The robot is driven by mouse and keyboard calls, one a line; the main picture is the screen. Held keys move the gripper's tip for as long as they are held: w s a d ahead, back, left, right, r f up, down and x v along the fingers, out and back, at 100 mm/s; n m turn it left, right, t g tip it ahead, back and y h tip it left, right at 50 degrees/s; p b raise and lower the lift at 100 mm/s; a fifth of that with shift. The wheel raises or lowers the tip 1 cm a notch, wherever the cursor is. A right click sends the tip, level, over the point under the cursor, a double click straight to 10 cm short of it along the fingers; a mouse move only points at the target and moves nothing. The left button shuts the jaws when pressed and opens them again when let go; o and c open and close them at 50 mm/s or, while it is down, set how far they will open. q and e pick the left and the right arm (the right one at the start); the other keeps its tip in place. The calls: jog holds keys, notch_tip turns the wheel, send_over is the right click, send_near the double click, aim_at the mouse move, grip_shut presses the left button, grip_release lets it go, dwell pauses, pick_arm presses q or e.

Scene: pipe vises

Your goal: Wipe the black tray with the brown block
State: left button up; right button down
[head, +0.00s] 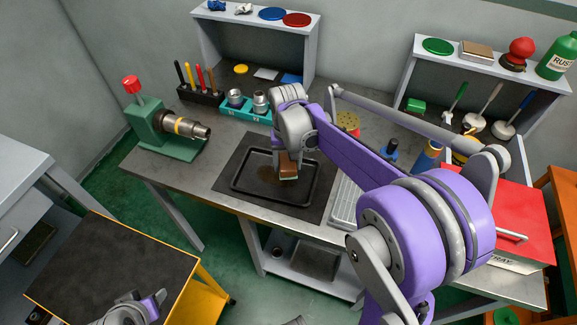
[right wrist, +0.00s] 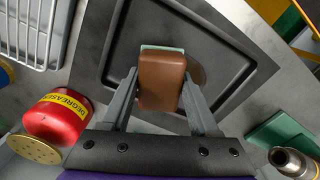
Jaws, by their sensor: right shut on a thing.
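The black tray (head: 249,190) lies on a dark mat on the metal workbench; it also shows in the right wrist view (right wrist: 225,50). A brownish stain (right wrist: 197,75) shows on its floor, partly hidden by the block. My right gripper (head: 289,164) is shut on the brown block (head: 288,172), with one finger on each side in the right wrist view. The block (right wrist: 162,82) has a pale greenish layer at its far edge. It is over the tray's inside; I cannot tell whether it touches the floor. My left gripper (head: 140,310) is partly cut off at the bottom edge, away from the tray.
A green pipe vise (head: 170,135) stands left of the tray. A wire rack (head: 346,200) lies just right of it. A red degreaser can (right wrist: 57,118) is near the right gripper. Tool holders and shelves line the back, and a red box (head: 510,215) sits at right.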

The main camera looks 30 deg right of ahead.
jog(key=shift+r+p, duration=0.5)
jog(key=shift+r, duration=0.8)
pick_arm(q)
jog(key=shift+w+r, duration=0.1)
jog(key=shift+r, duration=0.8)
jog(key=shift+f, duration=0.1)
